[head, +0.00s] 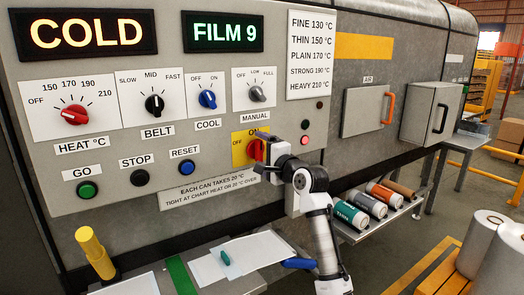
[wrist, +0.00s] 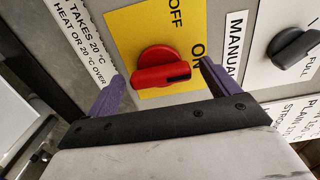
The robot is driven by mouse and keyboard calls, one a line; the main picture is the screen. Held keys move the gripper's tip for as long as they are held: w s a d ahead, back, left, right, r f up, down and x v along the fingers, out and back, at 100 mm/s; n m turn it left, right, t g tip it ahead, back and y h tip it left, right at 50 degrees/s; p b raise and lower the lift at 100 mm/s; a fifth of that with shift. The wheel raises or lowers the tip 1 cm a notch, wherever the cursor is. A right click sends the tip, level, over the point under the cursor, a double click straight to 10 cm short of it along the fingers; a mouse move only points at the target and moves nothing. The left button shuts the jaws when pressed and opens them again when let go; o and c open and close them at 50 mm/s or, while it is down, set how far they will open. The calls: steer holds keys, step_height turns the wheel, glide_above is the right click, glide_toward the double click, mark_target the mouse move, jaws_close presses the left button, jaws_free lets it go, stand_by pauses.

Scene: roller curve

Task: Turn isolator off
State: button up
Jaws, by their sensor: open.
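The isolator is a red rotary knob (wrist: 165,72) on a yellow plate (wrist: 125,22) marked OFF and ON. Its black mark points toward ON, to the right in the wrist view. In the head view the knob (head: 254,148) shows at the left of my gripper (head: 266,150), which hides part of it and of the plate. In the wrist view my gripper (wrist: 162,72) is open, its two purple fingers apart, one on each side of the knob. I cannot tell whether either finger touches it.
Above are the black-grey MANUAL knob (head: 256,93) and blue COOL knob (head: 208,99). The blue RESET button (head: 187,167) is to the left. Two small lamps (head: 305,132) are to the right. A shelf with several rolls (head: 350,214) is lower right.

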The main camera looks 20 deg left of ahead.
steer(key=shift+a, duration=0.1)
steer(key=c, duration=1)
steer(key=n+b, duration=0.2)
steer(key=n, duration=0.2)
steer(key=shift+f+n, duration=0.15)
steer(key=shift+n, duration=0.15)
steer(key=n+b, duration=0.2)
steer(key=n, duration=0.2)
steer(key=shift+n, duration=0.3)
steer(key=n+b, duration=0.2)
steer(key=n, duration=0.2)
steer(key=shift+n, duration=0.3)
steer(key=shift+n+b, duration=0.7)
steer(key=shift+n, duration=1.4)
